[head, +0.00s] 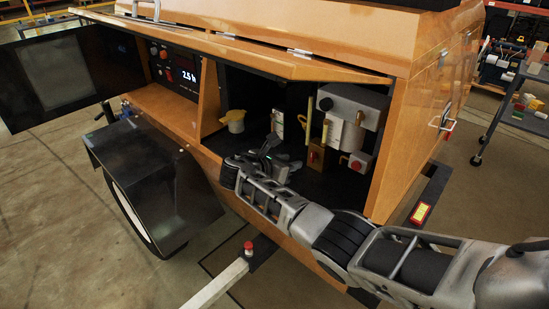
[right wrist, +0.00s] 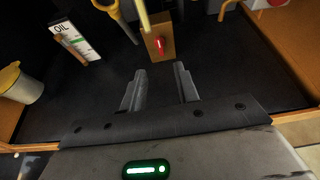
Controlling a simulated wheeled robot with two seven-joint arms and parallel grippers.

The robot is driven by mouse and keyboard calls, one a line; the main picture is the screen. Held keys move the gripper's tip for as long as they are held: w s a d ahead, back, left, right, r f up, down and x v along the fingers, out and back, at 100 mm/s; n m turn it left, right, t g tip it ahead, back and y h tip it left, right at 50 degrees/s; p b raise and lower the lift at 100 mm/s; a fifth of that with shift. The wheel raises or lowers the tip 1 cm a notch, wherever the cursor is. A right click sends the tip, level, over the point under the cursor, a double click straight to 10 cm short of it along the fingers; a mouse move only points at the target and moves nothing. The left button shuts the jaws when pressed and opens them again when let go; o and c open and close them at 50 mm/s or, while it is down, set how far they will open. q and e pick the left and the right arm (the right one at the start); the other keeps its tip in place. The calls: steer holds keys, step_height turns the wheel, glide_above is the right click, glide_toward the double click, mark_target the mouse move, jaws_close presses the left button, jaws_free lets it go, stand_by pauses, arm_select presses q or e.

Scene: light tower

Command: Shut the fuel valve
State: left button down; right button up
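The fuel valve appears to be a small brass-brown block with a red lever, below a yellow tube inside the open compartment. It shows in the head view (head: 316,158) and, more closely, in the right wrist view (right wrist: 160,46). The red lever (right wrist: 160,44) is on its front face, slightly tilted. My right gripper (right wrist: 161,68) is open and empty, its two fingers pointing toward the valve with a gap between. In the head view my right gripper (head: 268,150) is inside the compartment, left of the valve. My left gripper is out of view.
A yellow-topped container (head: 234,121) stands at the compartment's left. An OIL card (right wrist: 77,40) and a yellow-handled part are left of the valve. A grey box (head: 352,103), white cylinder and white box with red button (head: 357,163) are to the right. The raised orange lid (head: 240,50) overhangs.

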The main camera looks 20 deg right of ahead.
steer(key=v, duration=0.6)
steer(key=shift+a, duration=0.25)
steer(key=s+a+f+m+g+y, duration=0.1)
steer(key=s+a+f+m+y, duration=0.1)
steer(key=s+f+m+y, duration=0.5)
steer(key=s+a+f+m+g, duration=0.1)
steer(key=s+a+f+m, duration=0.15)
steer(key=s+f, duration=0.55)
steer(key=s+r+m+y, duration=0.35)
steer(key=s+m, duration=0.25)
steer(key=s, duration=0.4)
steer(key=s+r+m+y, duration=0.2)
steer(key=s+r+m, duration=0.3)
steer(key=s, duration=0.5)
steer(key=w+a+f+t+y, duration=0.2)
steer(key=w+a+f+t, duration=0.3)
steer(key=f+t, duration=0.2)
step_height(320, 180, down, 2)
steer(key=shift+w+f+y, duration=0.1)
steer(key=shift+w+y, duration=0.2)
steer(key=shift+y, duration=0.05)
steer(key=shift+s+a+n, duration=0.1)
steer(key=shift+a+n, duration=0.05)
steer(key=shift+n, duration=0.1)
